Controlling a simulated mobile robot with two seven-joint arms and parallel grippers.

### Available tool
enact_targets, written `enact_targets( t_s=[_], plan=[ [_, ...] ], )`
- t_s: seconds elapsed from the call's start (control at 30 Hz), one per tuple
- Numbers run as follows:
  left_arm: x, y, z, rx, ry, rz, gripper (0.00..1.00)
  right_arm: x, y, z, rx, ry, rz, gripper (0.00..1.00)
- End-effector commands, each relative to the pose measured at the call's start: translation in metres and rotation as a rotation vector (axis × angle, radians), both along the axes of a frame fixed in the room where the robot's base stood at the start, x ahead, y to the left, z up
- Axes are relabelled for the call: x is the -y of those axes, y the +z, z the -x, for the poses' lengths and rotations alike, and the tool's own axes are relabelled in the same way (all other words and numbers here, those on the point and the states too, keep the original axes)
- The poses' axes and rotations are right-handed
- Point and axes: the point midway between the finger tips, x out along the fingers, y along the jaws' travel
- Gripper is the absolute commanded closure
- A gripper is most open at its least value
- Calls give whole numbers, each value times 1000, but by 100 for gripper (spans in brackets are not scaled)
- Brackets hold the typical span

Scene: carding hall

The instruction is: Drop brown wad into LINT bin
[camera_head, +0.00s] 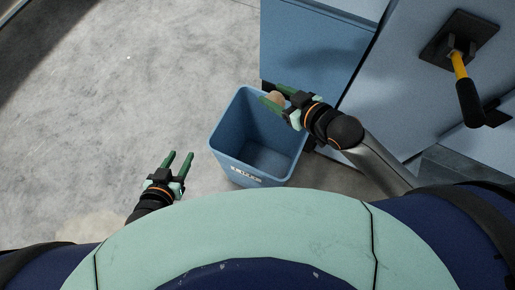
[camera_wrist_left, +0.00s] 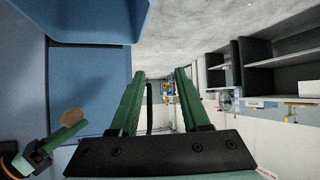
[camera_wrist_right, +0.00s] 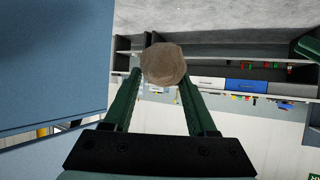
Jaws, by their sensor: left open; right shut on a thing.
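The brown wad (camera_wrist_right: 163,63) is a small tan lump held between the fingertips of my right gripper (camera_head: 272,99). In the head view the wad (camera_head: 277,97) is over the back right rim of the blue bin, and it also shows in the left wrist view (camera_wrist_left: 73,117). The blue bin (camera_head: 228,165) stands open on the floor with a white label on its front, too small to read surely; its visible inside looks empty. My left gripper (camera_head: 178,160) is open and empty, left of the bin.
A blue cabinet or machine (camera_head: 310,50) stands right behind the bin. A yellow and black handle (camera_head: 463,80) sticks out from the panel at right. The grey floor (camera_head: 130,90) to the left of the bin is clear. Shelves show in the wrist views.

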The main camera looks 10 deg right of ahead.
Motion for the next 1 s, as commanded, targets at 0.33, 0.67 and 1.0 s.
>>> enact_targets(
  t_s=[0.33,0.67,1.0],
  plan=[
    [8,-37,-25,144,-31,4,53,-22,-142,-28,2,237,6,95],
    [12,-39,-34,213,-45,5,53,-8,-188,-53,2,242,1,95],
    [12,-11,-45,331,-53,4,53,-7,-196,-54,1,241,0,95]
  ],
)
